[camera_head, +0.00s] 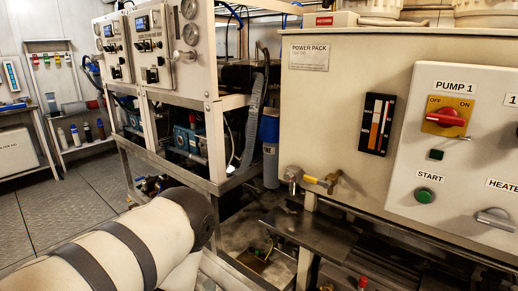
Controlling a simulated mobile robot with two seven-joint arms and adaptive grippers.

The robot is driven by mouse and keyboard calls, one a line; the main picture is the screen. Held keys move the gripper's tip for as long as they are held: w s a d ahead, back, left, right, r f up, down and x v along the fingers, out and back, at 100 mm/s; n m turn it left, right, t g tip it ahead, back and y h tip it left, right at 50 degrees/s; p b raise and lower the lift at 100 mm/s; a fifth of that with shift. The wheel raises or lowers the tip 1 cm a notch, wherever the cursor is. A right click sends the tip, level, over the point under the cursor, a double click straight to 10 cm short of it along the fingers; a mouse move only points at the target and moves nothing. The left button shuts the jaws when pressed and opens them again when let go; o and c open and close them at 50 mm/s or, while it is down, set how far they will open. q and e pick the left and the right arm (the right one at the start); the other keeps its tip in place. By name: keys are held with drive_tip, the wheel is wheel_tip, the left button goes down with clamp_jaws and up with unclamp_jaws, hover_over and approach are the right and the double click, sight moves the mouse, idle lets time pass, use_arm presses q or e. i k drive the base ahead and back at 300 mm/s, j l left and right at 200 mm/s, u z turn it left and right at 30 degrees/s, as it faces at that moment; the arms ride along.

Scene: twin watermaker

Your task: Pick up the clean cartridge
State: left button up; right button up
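I cannot make out for certain which thing is the clean cartridge. Several small upright cylinders (75,135), pale and dark, stand on a low shelf at the far left. They are too small to tell clean from used. A blue upright cylinder (270,150) with a white label and a grey-blue lower part stands in the middle, between the metal frame and the beige cabinet. Neither of my grippers shows in the head view.
A beige cabinet (335,110) with a control panel (458,150) fills the right. A metal frame (165,172) carrying gauge panels stands left of centre. A brass-and-yellow valve (318,181) juts out above a dark metal plate (312,229). Clear plated floor (65,210) lies at left.

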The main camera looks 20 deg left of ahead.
sight(73, 130)
drive_tip(key=i+j+u, duration=0.25)
drive_tip(key=j+u, duration=0.25)
drive_tip(key=j, duration=0.25)
drive_tip(key=i+j+u, duration=0.45)
drive_tip(key=j, duration=0.2)
drive_tip(key=i+j+u, duration=1)
drive_tip(key=i+u, duration=0.45)
drive_tip(key=i+j, duration=0.1)
drive_tip(key=i, duration=2.4)
drive_tip(key=i+j+z, duration=0.1)
drive_tip(key=i+z, duration=0.2)
drive_tip(key=i, duration=0.25)
drive_tip(key=i+j+z, duration=0.35)
drive_tip(key=i, duration=0.2)
drive_tip(key=i+j+z, duration=0.3)
drive_tip(key=i, duration=0.2)
drive_tip(key=i+l+z, duration=0.15)
drive_tip(key=i+z, duration=0.15)
drive_tip(key=i, duration=0.75)
drive_tip(key=i+j+z, duration=0.1)
drive_tip(key=i+z, duration=0.25)
drive_tip(key=i, duration=0.7)
